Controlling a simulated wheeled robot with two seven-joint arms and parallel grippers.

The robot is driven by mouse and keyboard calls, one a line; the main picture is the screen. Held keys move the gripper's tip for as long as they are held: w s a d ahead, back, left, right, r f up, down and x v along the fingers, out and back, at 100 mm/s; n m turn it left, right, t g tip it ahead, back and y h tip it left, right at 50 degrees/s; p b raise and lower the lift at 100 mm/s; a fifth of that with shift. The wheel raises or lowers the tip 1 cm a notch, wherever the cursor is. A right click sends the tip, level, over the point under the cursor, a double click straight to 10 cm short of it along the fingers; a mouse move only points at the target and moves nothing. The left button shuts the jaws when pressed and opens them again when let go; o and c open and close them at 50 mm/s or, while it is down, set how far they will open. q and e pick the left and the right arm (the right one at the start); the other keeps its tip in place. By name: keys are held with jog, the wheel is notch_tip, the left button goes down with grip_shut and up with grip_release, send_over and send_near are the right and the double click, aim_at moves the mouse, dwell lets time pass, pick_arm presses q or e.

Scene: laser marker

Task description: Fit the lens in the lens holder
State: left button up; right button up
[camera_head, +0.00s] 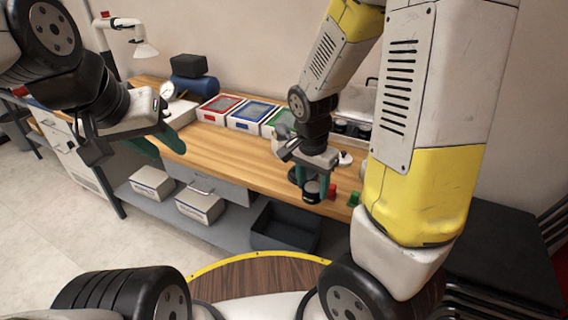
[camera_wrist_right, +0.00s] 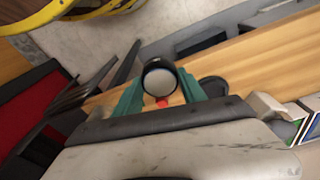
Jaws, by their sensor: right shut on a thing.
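My right gripper (camera_head: 313,184) is at the front edge of the wooden bench, with its teal fingers shut on a short black cylinder, which looks like the lens (camera_head: 312,190). In the right wrist view the lens (camera_wrist_right: 159,79) shows a black rim and a pale round face between the two fingers (camera_wrist_right: 160,92). A dark round piece (camera_wrist_right: 213,86) lies on the bench beside the right finger; I cannot tell whether it is the lens holder. My left gripper (camera_head: 160,146) hangs in front of the bench at the left, its teal fingers apart and empty.
A red block (camera_head: 332,191) and a green block (camera_head: 354,199) are near the bench's front edge, right of my right gripper. Red, blue (camera_head: 250,113) and green-rimmed trays stand at the back. The bench middle (camera_head: 225,150) is clear. A dark bin (camera_head: 285,228) sits below.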

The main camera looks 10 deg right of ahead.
jog(key=w, duration=0.5)
jog(key=w+f, duration=0.1)
jog(key=w, duration=0.4)
jog(key=w+d, duration=0.1)
jog(key=w, duration=0.4)
jog(key=shift+w+f, duration=0.2)
jog(key=shift+f, duration=1.8)
jog(key=shift+f, duration=0.1)
jog(key=o, duration=1.5)
notch_tip(320, 180, up, 12)
jog(key=a, duration=0.1)
jog(key=s+r+n+t+y, duration=0.1)
jog(key=s+r+n, duration=0.2)
jog(key=s, duration=0.5)
jog(key=s+r+n+t+y, duration=0.1)
jog(key=s+r+n+t, duration=0.1)
jog(key=s+r, duration=0.4)
jog(key=s+a+r+n+t+y, duration=0.1)
jog(key=s+r+n, duration=0.3)
jog(key=s, duration=0.6)
jog(key=shift+s+a+r+n+t, duration=0.1)
jog(key=shift+r+n+t, duration=0.2)
jog(key=shift+r+t, duration=0.25)
